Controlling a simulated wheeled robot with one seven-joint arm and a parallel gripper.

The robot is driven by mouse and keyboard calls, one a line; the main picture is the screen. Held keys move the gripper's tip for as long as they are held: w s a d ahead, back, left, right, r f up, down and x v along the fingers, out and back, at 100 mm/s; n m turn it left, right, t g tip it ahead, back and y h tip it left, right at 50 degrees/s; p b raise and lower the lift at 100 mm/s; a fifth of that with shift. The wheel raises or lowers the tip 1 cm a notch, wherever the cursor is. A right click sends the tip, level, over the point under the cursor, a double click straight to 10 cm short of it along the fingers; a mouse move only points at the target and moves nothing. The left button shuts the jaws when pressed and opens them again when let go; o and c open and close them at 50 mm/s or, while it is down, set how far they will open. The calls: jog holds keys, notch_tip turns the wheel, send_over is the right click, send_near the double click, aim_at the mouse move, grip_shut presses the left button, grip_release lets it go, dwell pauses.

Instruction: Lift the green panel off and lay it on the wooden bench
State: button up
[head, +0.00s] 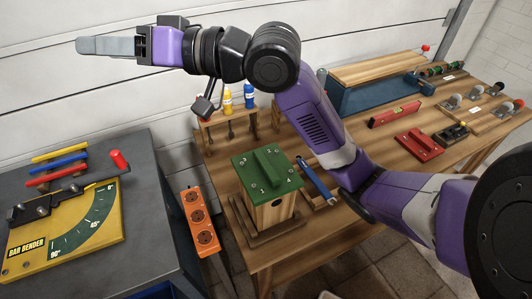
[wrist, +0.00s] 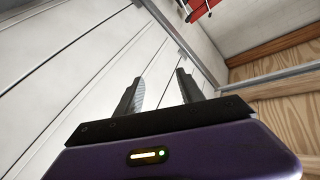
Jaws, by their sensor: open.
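The green panel (head: 267,168) lies on top of a wooden box with a round hole (head: 270,210). It has a raised green grip block in its middle and numbered screws near its corners. The box stands on a wooden base on the wooden bench (head: 233,193). My gripper (head: 80,46) is high at the upper left, well above and away from the panel, pointing left. In the wrist view my gripper (wrist: 163,92) shows its two fingers apart with nothing between them, facing the white panelled wall.
A blue-handled tool (head: 316,180) lies right of the box. A rack with bottles (head: 238,110) stands behind it. An orange socket strip (head: 200,219) hangs at the bench's left end. A grey table (head: 137,165) holds a yellow bar bender (head: 75,235). A red level (head: 395,114) lies farther right.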

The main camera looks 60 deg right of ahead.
notch_tip(320, 180, down, 6)
jog(key=s+d+g+h, duration=0.1)
jog(key=g, duration=0.3)
jog(key=m+g+h, duration=0.5)
jog(key=g+h, duration=0.1)
jog(key=g, duration=0.7)
send_over(269, 170)
jog(key=f, duration=1.4)
jog(key=shift+s+d+f, duration=0.3)
jog(key=shift+s+f, duration=0.2)
jog(key=shift+w+a+f, duration=0.1)
jog(key=shift+w+f, duration=0.05)
jog(key=shift+f, duration=1.05)
jog(key=shift+w+a+f, duration=0.1)
jog(key=shift+w+f, duration=0.05)
jog(key=shift+f, duration=1.1)
jog(key=shift+w+f, duration=0.15)
jog(key=shift+f, duration=1.05)
grip_shut()
